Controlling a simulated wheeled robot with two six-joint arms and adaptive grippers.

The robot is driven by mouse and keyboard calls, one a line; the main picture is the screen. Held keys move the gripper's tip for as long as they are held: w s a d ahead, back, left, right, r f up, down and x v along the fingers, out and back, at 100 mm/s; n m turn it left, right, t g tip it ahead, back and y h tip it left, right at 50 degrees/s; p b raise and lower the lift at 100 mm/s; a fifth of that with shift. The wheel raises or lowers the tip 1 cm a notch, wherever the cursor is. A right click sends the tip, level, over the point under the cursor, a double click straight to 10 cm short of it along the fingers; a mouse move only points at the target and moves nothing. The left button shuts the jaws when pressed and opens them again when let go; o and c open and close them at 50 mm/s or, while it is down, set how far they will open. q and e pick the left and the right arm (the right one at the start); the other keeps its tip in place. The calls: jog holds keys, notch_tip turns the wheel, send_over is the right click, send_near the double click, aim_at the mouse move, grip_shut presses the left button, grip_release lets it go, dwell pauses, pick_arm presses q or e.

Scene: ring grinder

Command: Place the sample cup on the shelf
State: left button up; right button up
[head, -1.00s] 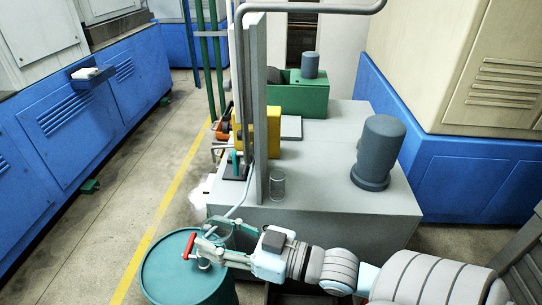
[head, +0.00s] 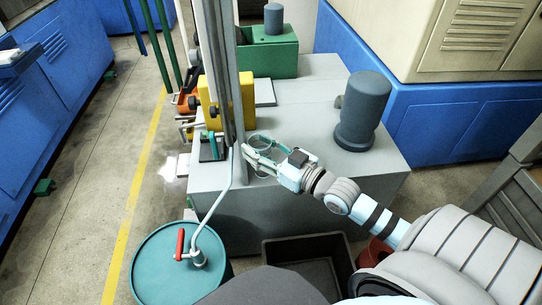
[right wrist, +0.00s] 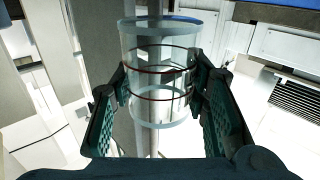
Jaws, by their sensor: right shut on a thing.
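The sample cup (right wrist: 160,75) is a clear cylinder with thin dark red rings. In the right wrist view it stands between the two finger pads of my right gripper (right wrist: 157,112), which is shut on it. In the head view my right gripper (head: 262,160) holds the clear cup (head: 262,139) at the front of the grey cabinet, close beside the upright grey post. I cannot tell whether the cup's base touches the cabinet top. A small blue shelf (head: 20,62) sticks out from the blue machine at the far left. My left gripper is not in view.
A teal drum (head: 165,270) with a red-handled pipe stands front left. The grey cabinet (head: 310,115) carries a dark grey motor (head: 362,112), a yellow block (head: 238,98) and a green box (head: 270,58). A dark open bin (head: 308,262) sits below.

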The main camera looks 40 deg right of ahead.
jog(key=w+d+f+m+h, duration=0.25)
jog(key=w+d, duration=0.25)
jog(key=d, duration=0.3)
jog(key=w+d+f+m+h, duration=0.2)
jog(key=w+d+h, duration=0.25)
jog(key=d, duration=0.45)
jog(key=shift+t+y, duration=0.3)
notch_tip(320, 180, down, 16)
jog(key=b, duration=1.5)
jog(key=shift+w+a+r, duration=0.1)
jog(key=shift+r, duration=0.15)
notch_tip(320, 180, down, 3)
jog(key=b, duration=0.3)
jog(key=shift+r, duration=0.1)
jog(key=shift+f+b, duration=0.85)
jog(key=shift+f, duration=0.3)
jog(key=shift+r, duration=0.25)
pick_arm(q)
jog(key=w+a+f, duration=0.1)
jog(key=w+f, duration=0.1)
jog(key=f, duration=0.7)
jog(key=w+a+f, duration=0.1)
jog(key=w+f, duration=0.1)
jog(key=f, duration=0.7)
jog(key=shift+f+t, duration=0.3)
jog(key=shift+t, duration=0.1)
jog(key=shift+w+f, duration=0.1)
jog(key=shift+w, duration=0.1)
pick_arm(e)
jog(key=shift+f, duration=0.15)
